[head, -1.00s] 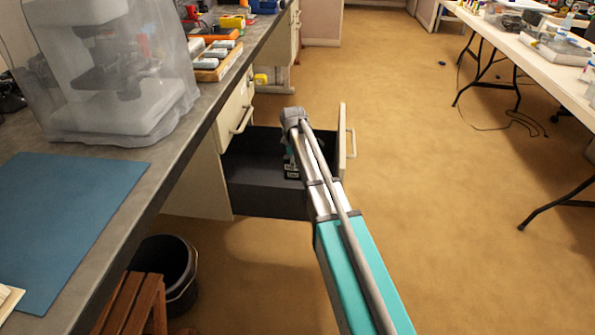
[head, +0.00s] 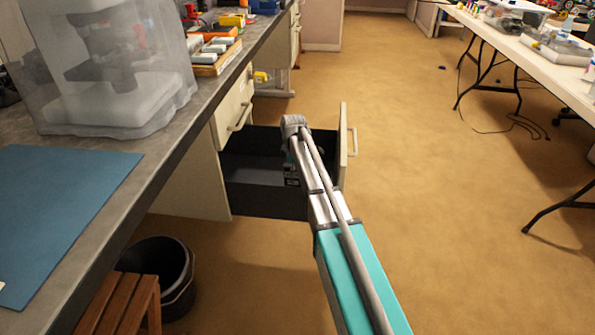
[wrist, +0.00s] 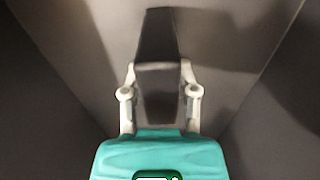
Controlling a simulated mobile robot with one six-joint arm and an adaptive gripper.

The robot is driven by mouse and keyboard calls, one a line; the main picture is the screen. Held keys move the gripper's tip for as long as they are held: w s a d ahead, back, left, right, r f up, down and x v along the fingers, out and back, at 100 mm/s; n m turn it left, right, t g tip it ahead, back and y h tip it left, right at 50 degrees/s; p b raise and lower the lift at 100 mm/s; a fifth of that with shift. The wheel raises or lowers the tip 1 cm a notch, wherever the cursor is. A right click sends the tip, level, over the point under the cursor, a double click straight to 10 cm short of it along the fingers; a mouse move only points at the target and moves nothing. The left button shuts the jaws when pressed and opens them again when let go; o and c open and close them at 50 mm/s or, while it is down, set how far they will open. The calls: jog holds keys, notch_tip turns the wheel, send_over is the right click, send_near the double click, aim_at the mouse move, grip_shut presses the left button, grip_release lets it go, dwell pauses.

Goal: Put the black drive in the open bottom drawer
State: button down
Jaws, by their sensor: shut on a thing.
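In the wrist view my gripper (wrist: 159,74) is shut on the black drive (wrist: 158,38), a dark slab held between its two pale fingers. The dark grey inside of the drawer surrounds it there, with walls on both sides. I cannot tell whether the drive touches the drawer floor. In the head view the open bottom drawer (head: 262,203) is pulled out from the bench. My arm reaches over its front right part. The drive and fingertips are hidden or too small to make out in the head view.
The closed drawer (head: 234,112) sits above, with a handle. A black bin (head: 168,275) and a wooden stool (head: 122,300) stand below the bench at left. A covered microscope (head: 115,70) and a blue mat (head: 60,210) are on the bench.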

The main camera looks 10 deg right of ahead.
jog(key=shift+c, duration=1.8)
grip_release()
jog(key=shift+r, duration=0.1)
notch_tip(320, 180, up, 12)
jog(key=p, duration=1.2)
